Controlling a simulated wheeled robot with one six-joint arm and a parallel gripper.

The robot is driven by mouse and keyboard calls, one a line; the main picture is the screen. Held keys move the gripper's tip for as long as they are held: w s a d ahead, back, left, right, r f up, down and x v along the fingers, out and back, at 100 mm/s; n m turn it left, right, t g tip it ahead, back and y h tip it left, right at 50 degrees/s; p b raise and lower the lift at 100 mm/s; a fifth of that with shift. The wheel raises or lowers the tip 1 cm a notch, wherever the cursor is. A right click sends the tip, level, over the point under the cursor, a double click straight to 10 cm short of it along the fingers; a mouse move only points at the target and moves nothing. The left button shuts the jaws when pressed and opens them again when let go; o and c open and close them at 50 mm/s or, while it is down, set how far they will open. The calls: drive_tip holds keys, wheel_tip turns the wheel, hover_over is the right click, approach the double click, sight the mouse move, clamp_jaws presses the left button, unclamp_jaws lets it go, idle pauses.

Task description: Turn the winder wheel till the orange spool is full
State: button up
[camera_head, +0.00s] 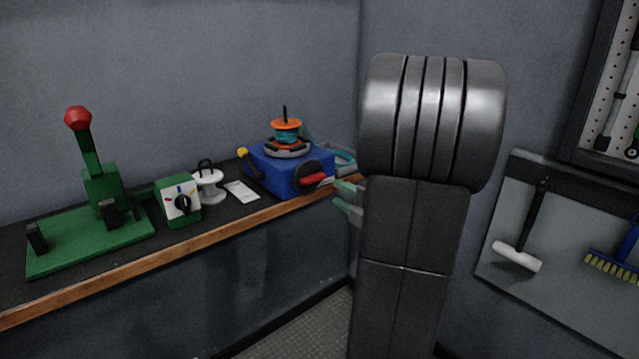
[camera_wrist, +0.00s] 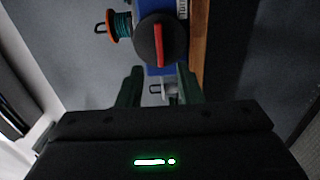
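The blue winder (camera_head: 270,175) stands at the right end of the bench. The orange spool (camera_head: 286,124) sits upright on its top with teal wire around its core, and it also shows in the wrist view (camera_wrist: 110,26). The winder wheel is a dark disc (camera_head: 303,177) with a red grip bar on the winder's front; in the wrist view the wheel (camera_wrist: 145,42) faces me. My gripper (camera_wrist: 158,72) has its two green fingers apart with nothing between them, just short of the wheel. In the head view my arm hides most of it.
A green lever press (camera_head: 90,240), a green switch box (camera_head: 178,200), a white spool (camera_head: 208,184) and a paper card (camera_head: 242,190) stand left of the winder. The bench has a wooden front edge (camera_head: 150,258). A tool board (camera_head: 560,250) hangs at the right.

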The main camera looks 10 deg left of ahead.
sight(316, 181)
drive_tip(key=x, duration=0.8)
drive_tip(key=shift+w+a, duration=0.1)
clamp_jaws()
